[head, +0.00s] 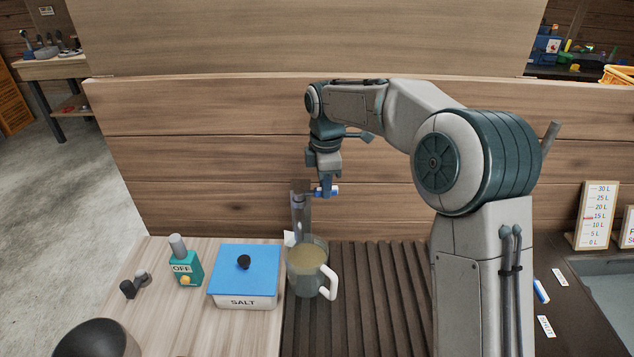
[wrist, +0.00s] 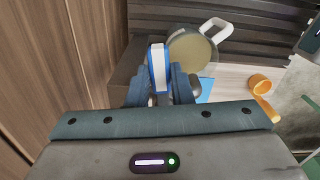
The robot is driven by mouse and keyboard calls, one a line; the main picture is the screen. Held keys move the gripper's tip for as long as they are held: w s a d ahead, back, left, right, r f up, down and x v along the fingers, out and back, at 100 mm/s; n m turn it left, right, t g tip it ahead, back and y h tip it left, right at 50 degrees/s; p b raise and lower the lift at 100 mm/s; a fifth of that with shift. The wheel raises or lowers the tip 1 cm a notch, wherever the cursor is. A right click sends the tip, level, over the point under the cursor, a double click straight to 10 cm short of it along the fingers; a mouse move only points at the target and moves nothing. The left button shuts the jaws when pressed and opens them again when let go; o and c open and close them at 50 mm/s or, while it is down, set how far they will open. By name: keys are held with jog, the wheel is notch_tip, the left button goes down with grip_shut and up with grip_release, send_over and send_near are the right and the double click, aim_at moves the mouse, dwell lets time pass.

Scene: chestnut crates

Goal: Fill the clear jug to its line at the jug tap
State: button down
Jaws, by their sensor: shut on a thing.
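The clear jug (head: 310,272), with a white handle on its right, stands upright on the dark ribbed drainboard. The grey jug tap (head: 300,213) rises right behind it, its lower part overlapping the jug's rim. My gripper (head: 324,190) is shut on the blue-and-white tap lever (head: 333,191) at the tap's top. In the wrist view, my gripper (wrist: 160,88) has the lever (wrist: 158,66) between its fingers, and the jug (wrist: 188,52) shows beyond. The jug's inside looks tan. I cannot make out its fill line, the water level or any stream.
A salt box (head: 245,288) with a blue lid stands just left of the jug. A teal device marked OFF (head: 186,266) and a dark bowl (head: 97,340) are farther left. A wooden panel (head: 200,170) stands behind. A litre scale board (head: 596,216) is at right.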

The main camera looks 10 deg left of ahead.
jog(key=shift+s+d+m, duration=0.1)
jog(key=shift+s+m, duration=0.4)
jog(key=shift+m, duration=0.5)
jog(key=c, duration=1.3)
grip_release()
jog(key=shift+r, duration=0.1)
notch_tip(320, 180, up, 14)
jog(key=shift+f, duration=0.15)
